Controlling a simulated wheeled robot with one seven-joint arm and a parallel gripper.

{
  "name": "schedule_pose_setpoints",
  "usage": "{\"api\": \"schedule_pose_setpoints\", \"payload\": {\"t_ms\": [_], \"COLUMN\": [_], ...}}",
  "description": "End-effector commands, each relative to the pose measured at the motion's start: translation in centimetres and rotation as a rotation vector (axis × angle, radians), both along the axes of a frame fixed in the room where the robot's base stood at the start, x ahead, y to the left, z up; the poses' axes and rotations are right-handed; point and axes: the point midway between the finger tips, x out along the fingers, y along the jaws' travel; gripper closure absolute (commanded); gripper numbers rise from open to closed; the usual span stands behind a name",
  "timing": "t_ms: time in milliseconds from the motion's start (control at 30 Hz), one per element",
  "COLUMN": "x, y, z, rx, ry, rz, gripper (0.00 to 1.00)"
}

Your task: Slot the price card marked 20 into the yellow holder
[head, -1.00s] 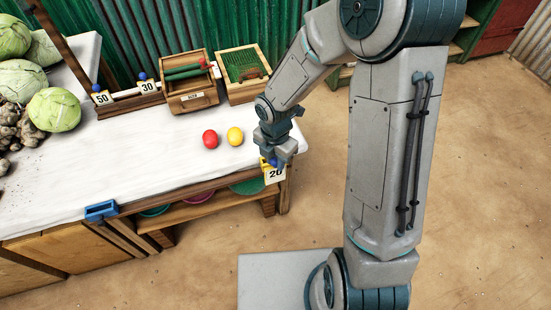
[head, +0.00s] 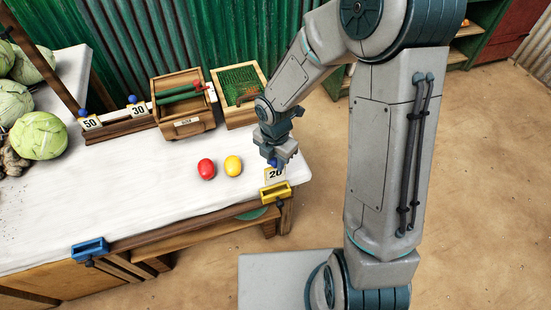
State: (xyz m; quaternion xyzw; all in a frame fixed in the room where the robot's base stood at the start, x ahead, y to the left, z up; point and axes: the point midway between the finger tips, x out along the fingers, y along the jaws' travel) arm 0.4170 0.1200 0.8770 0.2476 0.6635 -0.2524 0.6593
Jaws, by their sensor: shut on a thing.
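The price card marked 20 (head: 275,174) is upright in my gripper (head: 278,163), which is shut on the blue knob at the card's top. The yellow holder (head: 276,193) is fixed at the front edge of the white table, near its right corner. In the picture the card is just above the holder, close behind its opening. I cannot tell whether the card's lower edge touches the holder or is inside it.
A blue holder (head: 90,248) is on the table's front edge at left. A red egg-shaped thing (head: 206,169) and a yellow one (head: 233,165) lie left of my gripper. Cards 50 (head: 90,123) and 30 (head: 138,110), wooden boxes (head: 183,105) and cabbages (head: 39,135) stand farther back.

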Motion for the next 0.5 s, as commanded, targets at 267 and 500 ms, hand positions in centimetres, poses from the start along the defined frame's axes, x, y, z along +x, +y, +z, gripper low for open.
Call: {"api": "schedule_pose_setpoints", "payload": {"t_ms": [267,500], "x": [-0.1,-0.1], "y": [0.1,0.0], "z": [-2.1,-4.1], "rx": [0.000,-0.001], "ry": [0.001,0.002], "rz": [0.003,0.002], "gripper": [1.00,1.00]}}
